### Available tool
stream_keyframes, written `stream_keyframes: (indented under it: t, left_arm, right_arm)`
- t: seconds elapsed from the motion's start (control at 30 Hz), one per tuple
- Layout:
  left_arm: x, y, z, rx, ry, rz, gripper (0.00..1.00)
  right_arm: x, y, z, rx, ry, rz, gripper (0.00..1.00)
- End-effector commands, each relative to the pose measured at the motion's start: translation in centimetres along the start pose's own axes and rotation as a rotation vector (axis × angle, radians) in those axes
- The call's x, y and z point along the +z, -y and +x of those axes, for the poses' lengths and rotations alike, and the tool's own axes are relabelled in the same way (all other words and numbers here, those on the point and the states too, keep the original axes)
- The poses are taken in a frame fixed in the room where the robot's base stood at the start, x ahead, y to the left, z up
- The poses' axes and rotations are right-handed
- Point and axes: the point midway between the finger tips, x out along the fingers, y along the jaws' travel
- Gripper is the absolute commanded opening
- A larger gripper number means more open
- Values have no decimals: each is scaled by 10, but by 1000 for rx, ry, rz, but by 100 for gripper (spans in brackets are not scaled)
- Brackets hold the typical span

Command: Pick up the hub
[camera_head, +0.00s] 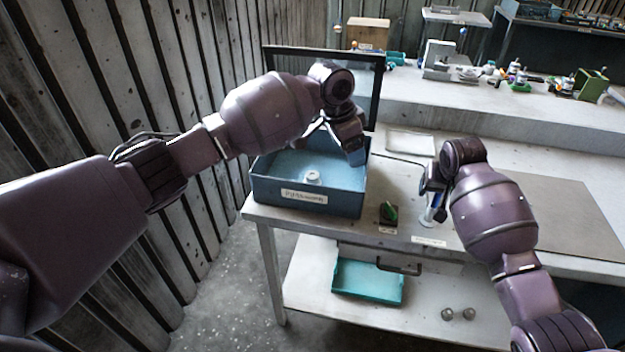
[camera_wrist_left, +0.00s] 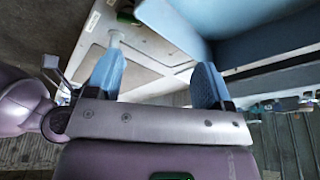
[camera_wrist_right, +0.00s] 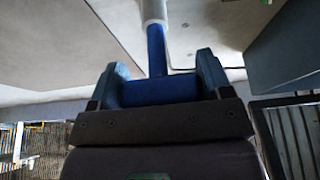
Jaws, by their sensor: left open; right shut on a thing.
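A small white round part, which looks like the hub (camera_head: 313,177), lies on the floor of the blue box (camera_head: 262,190). My left gripper (camera_head: 335,138) is over the back right part of the box, open and empty, apart from the white part. In the left wrist view its two blue fingers (camera_wrist_left: 158,85) are spread wide, with the box wall (camera_wrist_left: 270,45) behind and the white part not visible. My right gripper (camera_head: 428,186) is shut on a blue T-shaped handle (camera_wrist_right: 158,90) with a white lower shaft (camera_wrist_right: 154,12), near the table's front edge.
A dark framed panel (camera_head: 375,90) stands behind the box. A black switch with a green knob (camera_head: 389,213) sits between the box and my right gripper. A shallow tray (camera_head: 410,144) lies behind it. A teal tray (camera_head: 367,283) is on the lower shelf.

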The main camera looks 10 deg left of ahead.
Motion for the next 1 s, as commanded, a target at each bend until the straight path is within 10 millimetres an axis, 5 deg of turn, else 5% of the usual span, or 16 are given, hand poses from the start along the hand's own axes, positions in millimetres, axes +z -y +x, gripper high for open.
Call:
stream_keyframes:
  t: [0.2,0.4,0.7,1.0]
  left_arm:
    - [18,54,24,-67,48,-504,75]
    - [51,91,28,-184,120,-830,75]
    - [58,95,31,-228,130,-980,75]
    - [68,100,74,-228,131,-983,75]
  right_arm:
    - [0,0,0,-1,1,0,49]
    - [0,0,0,0,1,0,49]
    - [0,0,0,0,0,0,49]
    - [0,0,0,0,0,0,49]
